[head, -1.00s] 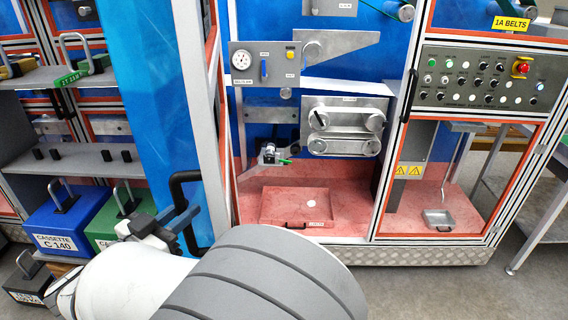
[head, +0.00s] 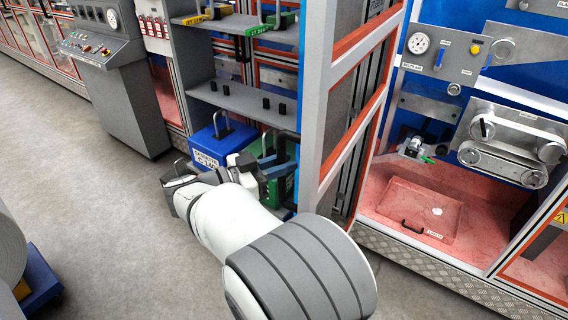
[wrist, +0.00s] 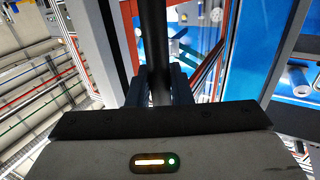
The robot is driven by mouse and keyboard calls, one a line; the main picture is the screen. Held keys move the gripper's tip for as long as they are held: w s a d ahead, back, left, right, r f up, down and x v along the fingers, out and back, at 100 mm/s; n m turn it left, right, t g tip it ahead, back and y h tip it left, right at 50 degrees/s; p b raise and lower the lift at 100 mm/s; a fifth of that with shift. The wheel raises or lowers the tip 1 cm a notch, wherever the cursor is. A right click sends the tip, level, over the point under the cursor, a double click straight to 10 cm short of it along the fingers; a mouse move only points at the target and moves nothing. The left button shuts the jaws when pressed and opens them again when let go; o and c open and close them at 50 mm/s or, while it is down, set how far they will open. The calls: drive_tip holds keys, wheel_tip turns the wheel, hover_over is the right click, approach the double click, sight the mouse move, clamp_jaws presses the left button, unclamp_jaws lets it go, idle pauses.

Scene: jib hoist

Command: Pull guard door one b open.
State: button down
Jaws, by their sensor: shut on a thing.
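The guard door (head: 316,110), a grey profile frame with red-orange trim, stands swung out from the machine front, seen steeply from the side. No label naming it is legible. Its black bar handle (head: 282,150) is on the edge nearest me. My gripper (head: 268,178) is shut on this handle, low at the door's left side. In the wrist view the black bar (wrist: 155,40) runs upright between my two fingers (wrist: 158,85). My arm hides the lower part of the door.
The open bay right of the door shows a red tray (head: 420,212) and a gauge panel (head: 440,50). Left of the door are shelves (head: 240,100) and a blue cassette (head: 222,145). A grey console (head: 120,95) stands further left.

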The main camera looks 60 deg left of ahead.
drive_tip(key=shift+w+r, duration=0.1)
drive_tip(key=shift+r, duration=0.1)
drive_tip(key=c, duration=1.6)
unclamp_jaws()
drive_tip(key=shift+f, duration=0.1)
drive_tip(key=s+b, duration=0.1)
drive_tip(key=s, duration=0.3)
drive_tip(key=s+b, duration=0.1)
drive_tip(key=s, duration=0.2)
drive_tip(key=shift+s+a, duration=0.2)
drive_tip(key=shift+s, duration=0.15)
